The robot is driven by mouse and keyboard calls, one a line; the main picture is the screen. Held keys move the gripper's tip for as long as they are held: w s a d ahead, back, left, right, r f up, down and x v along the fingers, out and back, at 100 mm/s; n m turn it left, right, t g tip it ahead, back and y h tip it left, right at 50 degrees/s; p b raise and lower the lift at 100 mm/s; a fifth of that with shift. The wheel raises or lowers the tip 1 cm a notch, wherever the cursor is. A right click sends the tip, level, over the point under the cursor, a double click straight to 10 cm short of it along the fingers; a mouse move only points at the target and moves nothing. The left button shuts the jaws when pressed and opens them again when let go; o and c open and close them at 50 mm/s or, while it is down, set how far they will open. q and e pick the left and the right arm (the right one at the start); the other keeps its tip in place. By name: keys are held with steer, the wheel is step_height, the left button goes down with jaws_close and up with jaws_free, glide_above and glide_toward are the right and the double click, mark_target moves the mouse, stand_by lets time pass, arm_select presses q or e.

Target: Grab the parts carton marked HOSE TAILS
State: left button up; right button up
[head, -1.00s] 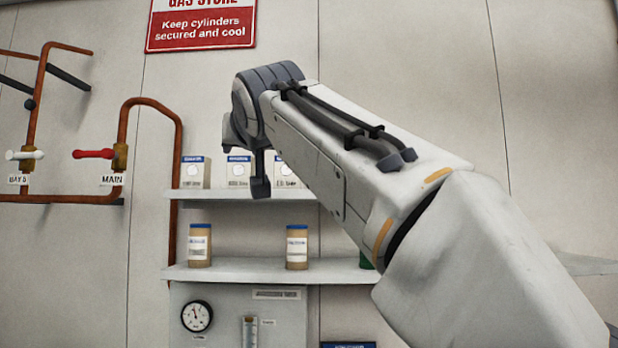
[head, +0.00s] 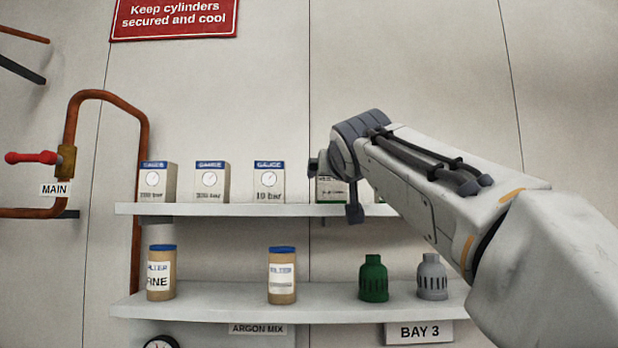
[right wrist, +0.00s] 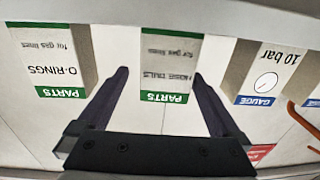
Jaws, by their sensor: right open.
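The parts carton marked HOSE TAILS (right wrist: 172,65) is white with a green PARTS band and appears upside down in the right wrist view. My right gripper (right wrist: 160,74) is open, its two dark fingers pointing towards this carton, one on each side of it in the picture. I cannot tell how far the fingertips are from it. In the head view, the carton (head: 328,191) stands on the upper shelf, right of the 10 bar gauge carton and partly hidden behind my right gripper (head: 337,188). My left gripper is not in view.
A parts carton marked O-RINGS (right wrist: 52,62) and a 10 bar gauge carton (right wrist: 268,72) flank it. More gauge cartons (head: 210,182) stand left on the upper shelf (head: 220,210). The lower shelf (head: 220,306) holds jars (head: 282,276), a green part (head: 373,278) and a grey one (head: 432,277).

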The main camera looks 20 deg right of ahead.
steer(key=p+x, duration=0.3)
steer(key=x, duration=0.1)
steer(key=shift+w+a+r, duration=0.15)
steer(key=shift+a+r, duration=0.1)
steer(key=shift+w+f+p, duration=0.15)
steer(key=shift+w+p, duration=0.15)
steer(key=shift+w, duration=0.15)
steer(key=c, duration=1.3)
steer(key=shift+c, duration=0.6)
